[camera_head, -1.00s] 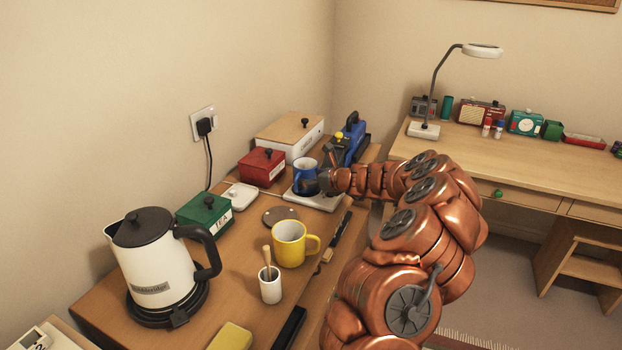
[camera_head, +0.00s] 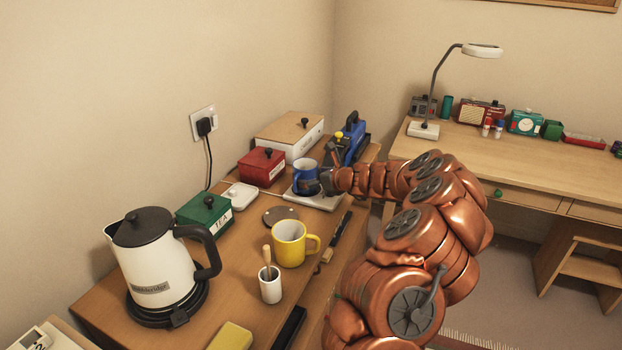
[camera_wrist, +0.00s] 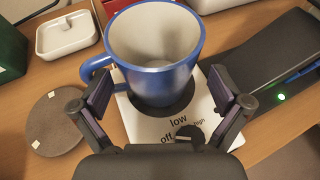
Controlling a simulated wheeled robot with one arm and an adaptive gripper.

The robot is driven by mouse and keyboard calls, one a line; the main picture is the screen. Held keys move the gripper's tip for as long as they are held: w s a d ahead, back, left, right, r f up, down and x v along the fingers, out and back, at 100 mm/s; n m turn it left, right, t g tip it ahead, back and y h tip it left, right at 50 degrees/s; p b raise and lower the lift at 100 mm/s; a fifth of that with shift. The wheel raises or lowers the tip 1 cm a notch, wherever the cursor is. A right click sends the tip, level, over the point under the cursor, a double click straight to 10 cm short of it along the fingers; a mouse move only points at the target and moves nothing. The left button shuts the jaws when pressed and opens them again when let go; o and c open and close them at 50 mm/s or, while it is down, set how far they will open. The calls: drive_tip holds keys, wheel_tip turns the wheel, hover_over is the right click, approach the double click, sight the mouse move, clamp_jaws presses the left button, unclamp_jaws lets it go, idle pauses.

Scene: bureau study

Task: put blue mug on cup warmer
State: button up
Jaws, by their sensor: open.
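The blue mug (camera_wrist: 160,78) stands upright on the dark round plate of the white cup warmer (camera_wrist: 150,131) in the wrist view. Its handle points left. In the head view the blue mug (camera_head: 305,177) and the cup warmer (camera_head: 322,203) are at the far end of the wooden top, partly hidden by my gripper. My gripper (camera_wrist: 164,95) is open, with one finger on each side of the mug's near side. Gaps show between the fingers and the mug wall. The warmer's dial sits between low and off.
A yellow mug (camera_head: 289,244), a round coaster (camera_head: 280,214) and a white dish (camera_head: 239,196) stand nearer. A red box (camera_head: 262,167) is left of the warmer, and a blue machine (camera_head: 352,145) is behind it. A dark pad (camera_wrist: 265,65) lies right of the warmer.

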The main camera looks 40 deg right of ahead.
drive_tip(key=v, duration=1.1)
drive_tip(key=shift+s, duration=0.1)
idle(0.5)
